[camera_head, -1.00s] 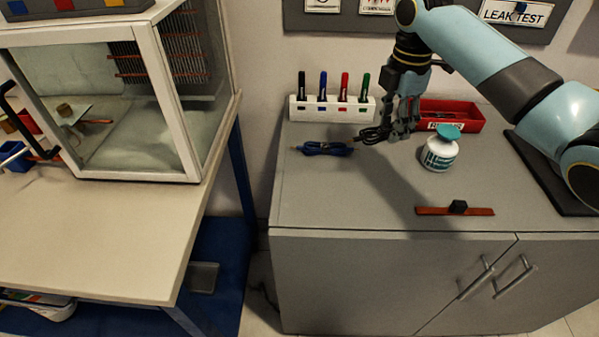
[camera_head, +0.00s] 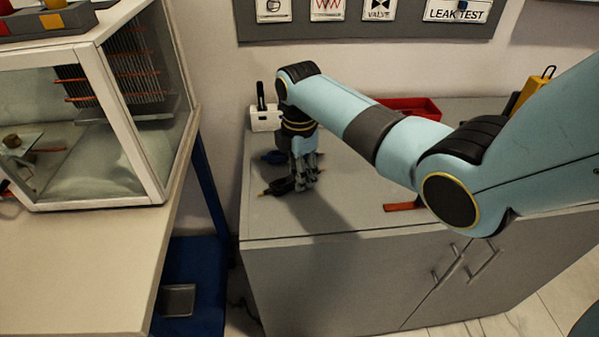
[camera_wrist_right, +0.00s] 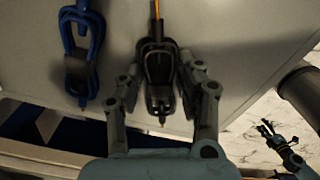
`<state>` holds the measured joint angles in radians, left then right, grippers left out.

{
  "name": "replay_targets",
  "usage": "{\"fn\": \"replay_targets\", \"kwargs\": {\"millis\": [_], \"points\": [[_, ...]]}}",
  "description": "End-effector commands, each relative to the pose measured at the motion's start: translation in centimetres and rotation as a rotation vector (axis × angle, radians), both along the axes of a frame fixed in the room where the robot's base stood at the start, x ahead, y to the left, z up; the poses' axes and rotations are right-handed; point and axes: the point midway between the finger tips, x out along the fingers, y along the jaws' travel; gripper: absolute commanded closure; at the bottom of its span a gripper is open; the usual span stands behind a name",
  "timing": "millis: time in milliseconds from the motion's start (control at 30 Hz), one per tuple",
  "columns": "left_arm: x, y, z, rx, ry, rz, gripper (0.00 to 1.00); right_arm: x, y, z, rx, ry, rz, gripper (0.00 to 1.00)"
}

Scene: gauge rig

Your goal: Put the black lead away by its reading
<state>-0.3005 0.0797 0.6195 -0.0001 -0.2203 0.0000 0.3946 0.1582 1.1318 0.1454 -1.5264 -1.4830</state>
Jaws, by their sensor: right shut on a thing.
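The black lead (camera_head: 283,186) is a coiled bundle with yellow tips, low over the left part of the grey cabinet top (camera_head: 335,215). My right gripper (camera_head: 303,183) points down and is shut on it; whether the lead touches the top I cannot tell. In the right wrist view, the black lead (camera_wrist_right: 158,70) sits between the fingers of my right gripper (camera_wrist_right: 160,95). The blue lead (camera_head: 275,157) lies just behind it, and beside it to the left in the wrist view (camera_wrist_right: 80,50). My left gripper (camera_wrist_right: 270,133) seems to show small at the wrist view's lower right, its opening unclear.
A red bin (camera_head: 425,106) stands at the back, partly behind my right arm. An orange strip (camera_head: 402,206) lies near the front. A glass-walled case (camera_head: 85,125) stands on the left bench, across a gap. A yellow object (camera_head: 533,88) is at right.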

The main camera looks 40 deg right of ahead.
Motion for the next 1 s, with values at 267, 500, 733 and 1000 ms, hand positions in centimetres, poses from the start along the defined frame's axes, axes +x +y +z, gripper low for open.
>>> {"fn": "replay_targets", "kwargs": {"millis": [267, 500, 733, 1000], "points": [[0.1, 0.0, 0.0, 0.000, -0.002, 0.000, 0.54, 0.0, 0.0, -0.1, 0.000, -0.001, 0.000, 1.00], [0.1, 0.0, 0.0, 0.000, -0.002, 0.000, 0.54, 0.0, 0.0, -0.1, 0.000, -0.001, 0.000, 0.42], [0.1, 0.0, 0.0, 0.000, -0.002, 0.000, 0.54, 0.0, 0.0, -0.1, 0.000, -0.001, 0.000, 0.42], [0.2, 0.0, 0.6, 0.000, -0.003, 0.000, 0.54, 0.2, 0.0, 3.5, -0.001, -0.006, 0.000, 0.42]]}}
